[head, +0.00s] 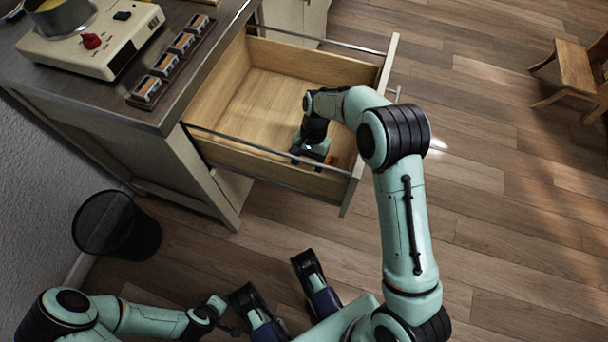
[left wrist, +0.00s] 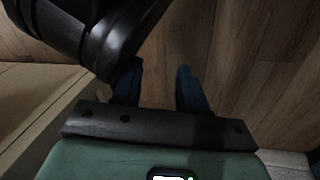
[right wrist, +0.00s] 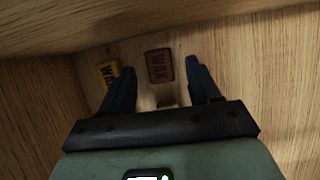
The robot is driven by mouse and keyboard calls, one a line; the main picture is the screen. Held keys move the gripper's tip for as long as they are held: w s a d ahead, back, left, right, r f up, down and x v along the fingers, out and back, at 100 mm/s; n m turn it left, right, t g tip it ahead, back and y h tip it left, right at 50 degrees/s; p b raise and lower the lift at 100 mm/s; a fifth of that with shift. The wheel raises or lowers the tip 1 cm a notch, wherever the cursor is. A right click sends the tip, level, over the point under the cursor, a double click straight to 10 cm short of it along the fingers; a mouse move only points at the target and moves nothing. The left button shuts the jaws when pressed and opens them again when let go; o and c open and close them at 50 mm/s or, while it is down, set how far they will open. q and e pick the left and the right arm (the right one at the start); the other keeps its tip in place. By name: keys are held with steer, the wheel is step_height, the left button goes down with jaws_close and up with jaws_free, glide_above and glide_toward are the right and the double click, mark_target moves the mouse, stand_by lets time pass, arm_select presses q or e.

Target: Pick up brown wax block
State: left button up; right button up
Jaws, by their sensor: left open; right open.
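The brown wax block (right wrist: 159,66) lies flat on the drawer floor in the right wrist view, with dark lettering on top. My right gripper (right wrist: 161,72) is open above it, one finger on each side in the picture, and holds nothing. A yellow wax block (right wrist: 107,75) lies to its left, close to the left finger. In the head view my right gripper (head: 310,152) is down inside the drawer near its front corner and hides most of what lies beneath it. My left gripper (left wrist: 158,82) is open and empty over the floor.
The open drawer (head: 222,103) has wooden walls and metal side rails close to my right arm; most of its floor is bare. The counter (head: 178,108) holds a hot plate (head: 92,40) and a rack of small blocks (head: 170,68). A black bin (head: 117,228) stands below.

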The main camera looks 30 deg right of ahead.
steer(key=shift+s+a+f, duration=0.1)
steer(key=shift+a+f, duration=0.05)
steer(key=shift+f, duration=0.15)
steer(key=c, duration=1.1)
